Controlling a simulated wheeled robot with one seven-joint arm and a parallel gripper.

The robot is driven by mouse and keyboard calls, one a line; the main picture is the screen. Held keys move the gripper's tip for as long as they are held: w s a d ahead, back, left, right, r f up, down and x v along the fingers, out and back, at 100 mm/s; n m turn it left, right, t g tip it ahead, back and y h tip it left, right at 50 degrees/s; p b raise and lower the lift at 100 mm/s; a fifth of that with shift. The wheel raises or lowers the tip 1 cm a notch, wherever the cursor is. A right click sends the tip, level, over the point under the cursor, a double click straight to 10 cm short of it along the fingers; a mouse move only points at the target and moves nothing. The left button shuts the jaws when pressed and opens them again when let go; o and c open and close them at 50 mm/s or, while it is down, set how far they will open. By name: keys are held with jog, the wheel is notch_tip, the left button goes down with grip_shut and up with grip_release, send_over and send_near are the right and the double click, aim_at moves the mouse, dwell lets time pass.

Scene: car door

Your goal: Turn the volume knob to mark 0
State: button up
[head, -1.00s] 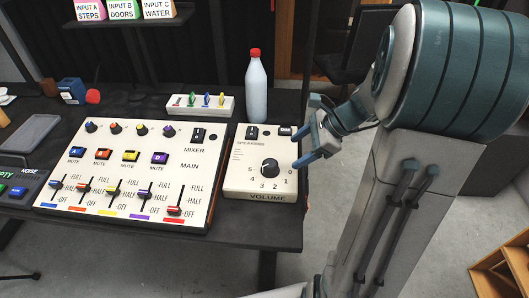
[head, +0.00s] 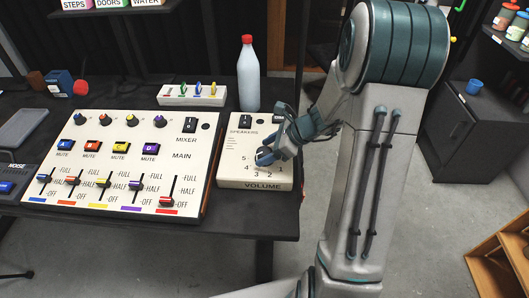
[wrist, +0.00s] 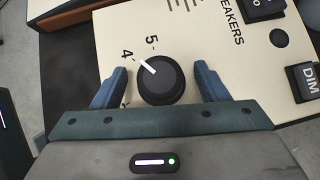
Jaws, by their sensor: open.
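The volume knob (wrist: 163,88) is a round black knob with a white pointer line, on the cream speakers panel (head: 228,172). In the wrist view its pointer aims up and left, between the printed 4 and 5, nearer 4. My gripper (wrist: 160,68) is open, with one blue finger on each side of the knob. Narrow gaps show between the fingers and the knob. In the head view my gripper (head: 266,155) is low over the panel and hides the knob. Mark 0 is not readable there.
The mixer board (head: 113,168) stands left of the speakers panel. A white bottle with a red cap (head: 248,80) and a small board with coloured switches (head: 192,95) stand behind. DIM (wrist: 305,82) and power (wrist: 264,6) switches are near my gripper. Open floor lies right of the table.

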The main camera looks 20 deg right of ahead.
jog(key=shift+w+a+f, duration=0.15)
jog(key=shift+a+f, duration=0.25)
jog(key=c, duration=1)
